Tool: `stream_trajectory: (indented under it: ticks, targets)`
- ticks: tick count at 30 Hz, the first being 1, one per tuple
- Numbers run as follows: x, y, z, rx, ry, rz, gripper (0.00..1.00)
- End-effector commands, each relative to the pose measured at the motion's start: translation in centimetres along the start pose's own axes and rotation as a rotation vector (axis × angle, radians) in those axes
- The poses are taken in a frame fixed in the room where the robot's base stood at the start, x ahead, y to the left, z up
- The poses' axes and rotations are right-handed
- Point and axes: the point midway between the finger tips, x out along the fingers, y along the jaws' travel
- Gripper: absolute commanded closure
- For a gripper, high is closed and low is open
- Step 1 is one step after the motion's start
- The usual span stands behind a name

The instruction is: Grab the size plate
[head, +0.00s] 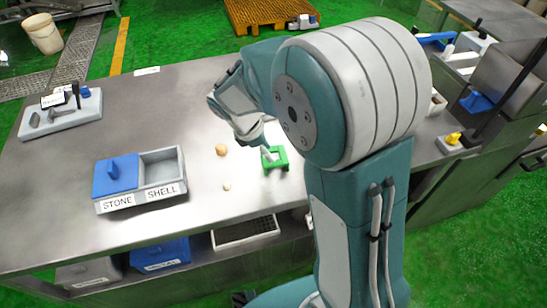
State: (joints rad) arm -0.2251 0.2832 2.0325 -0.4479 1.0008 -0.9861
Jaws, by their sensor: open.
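A small green square piece (283,165), which I take to be the size plate, is on the metal table at the middle of the head view. It looks like a frame, partly covered by my gripper (266,154). My gripper reaches down at the plate's upper left side, with its fingertips at or just above it. It is open; I cannot tell whether it touches the plate. My own arm hides part of the table to the right.
A two-part box labelled STONE and SHELL (164,193) stands at the left, with a blue lid (116,177) over the STONE side. Two small tan lumps (221,149) lie between box and plate. A grey tray (63,122) with tools is at far left.

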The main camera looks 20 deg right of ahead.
Motion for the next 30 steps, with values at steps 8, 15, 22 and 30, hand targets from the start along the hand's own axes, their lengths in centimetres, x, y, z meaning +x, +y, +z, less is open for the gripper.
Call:
stream_trajectory:
  ticks: [8,15,22,30]
  targets:
    - [2.9,-0.1,-0.1,0.001,-0.001,-0.004,0.53]
    - [6.0,-0.1,-0.2,0.003,0.0,-0.002,0.53]
    - [6.3,-0.1,-0.2,0.003,0.001,0.001,0.53]
    - [6.2,-0.1,-0.2,0.003,0.001,0.001,1.0]
